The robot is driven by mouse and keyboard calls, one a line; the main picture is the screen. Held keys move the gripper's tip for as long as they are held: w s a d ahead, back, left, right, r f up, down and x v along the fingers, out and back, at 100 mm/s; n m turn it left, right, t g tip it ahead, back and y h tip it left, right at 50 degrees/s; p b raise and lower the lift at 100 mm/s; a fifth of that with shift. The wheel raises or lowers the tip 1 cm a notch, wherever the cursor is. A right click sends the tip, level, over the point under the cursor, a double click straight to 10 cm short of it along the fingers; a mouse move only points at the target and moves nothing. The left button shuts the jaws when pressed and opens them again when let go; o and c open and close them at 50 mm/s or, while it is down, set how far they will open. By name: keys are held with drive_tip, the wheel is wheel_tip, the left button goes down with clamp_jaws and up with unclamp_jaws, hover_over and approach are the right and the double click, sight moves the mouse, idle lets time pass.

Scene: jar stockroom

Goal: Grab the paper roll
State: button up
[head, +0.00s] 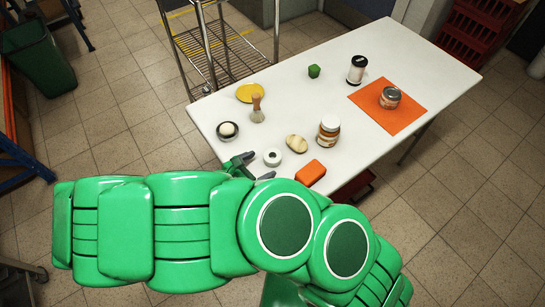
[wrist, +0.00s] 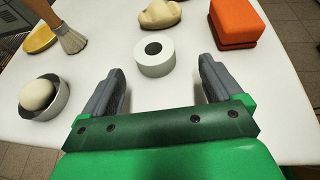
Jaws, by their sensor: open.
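The paper roll (head: 272,157) is a small white ring with a dark hole, standing on its flat end near the front edge of the white table. It also shows in the wrist view (wrist: 155,56), just beyond my fingertips and centred slightly left of the middle of the gap. My gripper (wrist: 161,75) is open and empty, its two grey fingers apart with bare table between them. In the head view my gripper (head: 254,167) is at the table's front left edge, just left of and nearer than the roll; my green arm hides part of it.
An orange box (head: 311,173) stands right of the roll, with a potato-like item (head: 297,143) behind. A brush (head: 257,109) and a bowl with a white ball (head: 227,131) are left. A labelled jar (head: 328,133) stands farther right. An orange mat (head: 385,117) holds another jar (head: 390,97).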

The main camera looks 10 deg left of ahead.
sight(269, 158)
drive_tip(key=shift+w+a+x, duration=0.1)
drive_tip(key=shift+a+x, duration=0.05)
drive_tip(key=shift+x, duration=0.65)
drive_tip(key=shift+w+a+x, duration=0.1)
drive_tip(key=shift+x, duration=1.95)
drive_tip(key=c, duration=1.1)
drive_tip(key=shift+c, duration=0.2)
drive_tip(key=shift+r, duration=0.1)
drive_tip(key=shift+r, duration=4.9)
